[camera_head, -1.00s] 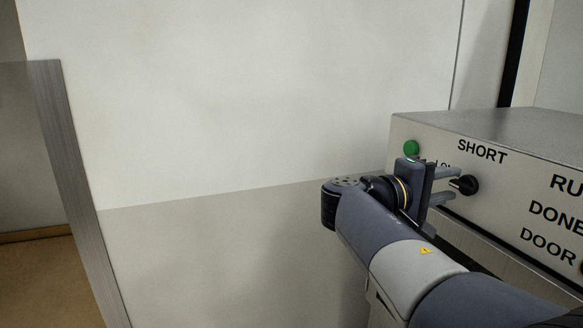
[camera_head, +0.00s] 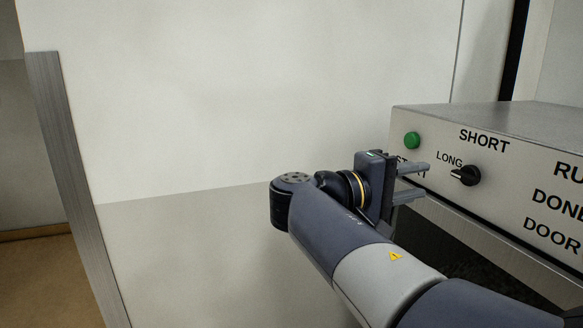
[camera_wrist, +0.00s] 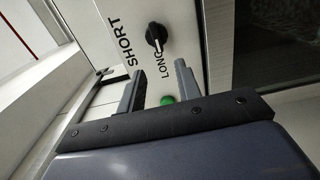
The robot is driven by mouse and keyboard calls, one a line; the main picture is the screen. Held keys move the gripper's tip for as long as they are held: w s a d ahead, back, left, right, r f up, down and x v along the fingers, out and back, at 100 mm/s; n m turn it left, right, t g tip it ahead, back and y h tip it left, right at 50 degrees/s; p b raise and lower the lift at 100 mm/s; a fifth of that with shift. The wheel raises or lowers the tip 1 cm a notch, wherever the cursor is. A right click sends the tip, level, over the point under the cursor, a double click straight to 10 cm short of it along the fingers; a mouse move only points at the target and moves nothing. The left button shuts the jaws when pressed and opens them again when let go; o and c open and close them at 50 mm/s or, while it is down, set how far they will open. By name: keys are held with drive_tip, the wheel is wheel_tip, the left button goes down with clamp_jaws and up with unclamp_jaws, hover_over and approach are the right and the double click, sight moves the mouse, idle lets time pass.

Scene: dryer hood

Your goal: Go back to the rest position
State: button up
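My gripper (camera_head: 412,182) is in front of the dryer hood's control panel in the head view, to the left of the black knob (camera_head: 466,175). Its two fingers are apart with nothing between them. In the wrist view the open fingers (camera_wrist: 158,90) point at the panel, and the knob (camera_wrist: 156,36) lies beyond the fingertips, clear of them. The knob's white mark points toward the LONG label. A green button (camera_head: 412,140) is on the panel above the gripper; it also shows between the fingers in the wrist view (camera_wrist: 167,100). The label under the button is partly hidden by my gripper.
The metal control box (camera_head: 510,150) stands at the right, with lettering cut off by the picture's edge. A pale wall (camera_head: 250,90) fills the middle. A grey metal edge (camera_head: 70,180) stands at the left, beside brown floor (camera_head: 45,280). The space left of my arm is free.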

sight(453, 172)
drive_tip(key=p+x, duration=0.1)
drive_tip(key=x, duration=0.7)
drive_tip(key=m, duration=0.3)
drive_tip(key=shift+a+r+b, duration=0.1)
drive_tip(key=shift+r+b, duration=0.05)
drive_tip(key=shift+b, duration=0.15)
drive_tip(key=m, duration=0.2)
drive_tip(key=r+m, duration=0.1)
drive_tip(key=m, duration=0.2)
drive_tip(key=shift+s+m+b, duration=0.2)
drive_tip(key=shift+m+b, duration=0.1)
